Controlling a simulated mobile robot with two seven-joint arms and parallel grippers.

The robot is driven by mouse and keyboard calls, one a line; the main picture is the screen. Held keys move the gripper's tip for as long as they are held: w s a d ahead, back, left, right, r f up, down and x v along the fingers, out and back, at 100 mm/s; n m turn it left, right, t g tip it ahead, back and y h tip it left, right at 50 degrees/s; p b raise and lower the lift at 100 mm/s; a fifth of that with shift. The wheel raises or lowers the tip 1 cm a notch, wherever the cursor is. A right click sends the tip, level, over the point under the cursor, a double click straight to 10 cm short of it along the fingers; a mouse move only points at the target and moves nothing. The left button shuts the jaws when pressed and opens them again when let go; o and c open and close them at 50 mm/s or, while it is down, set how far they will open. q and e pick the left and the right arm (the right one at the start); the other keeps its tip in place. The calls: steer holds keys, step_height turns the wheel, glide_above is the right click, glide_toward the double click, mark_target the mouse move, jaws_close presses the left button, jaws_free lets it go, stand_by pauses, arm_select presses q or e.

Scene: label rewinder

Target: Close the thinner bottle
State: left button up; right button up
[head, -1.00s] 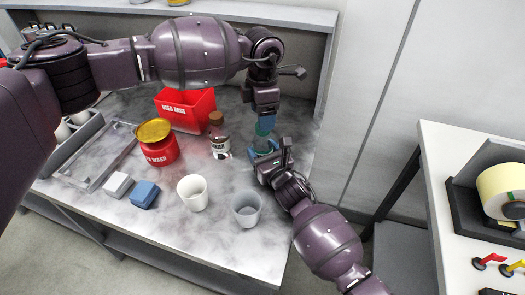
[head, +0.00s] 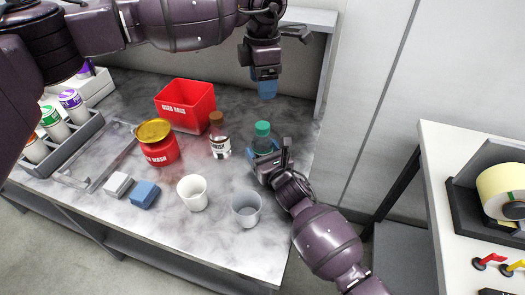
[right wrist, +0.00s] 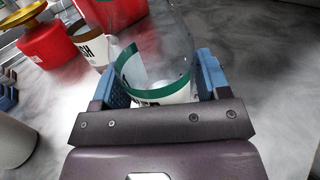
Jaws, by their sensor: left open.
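The thinner bottle (head: 263,143) is clear with a green-banded label and stands upright on the bench near its right end. A green cap (head: 263,128) sits on its top; I cannot tell how tightly. My right gripper (head: 264,155) is shut on the bottle's lower body; in the right wrist view its blue fingers flank the bottle (right wrist: 155,60) on both sides. My left gripper (head: 266,88) is open and empty, above and apart from the cap.
A white cup (head: 193,193) and a grey cup (head: 246,209) stand in front. Left are sponge-like blocks (head: 145,194).

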steer(key=o, duration=0.3)
steer(key=v, duration=1.1)
stand_by(0.5)
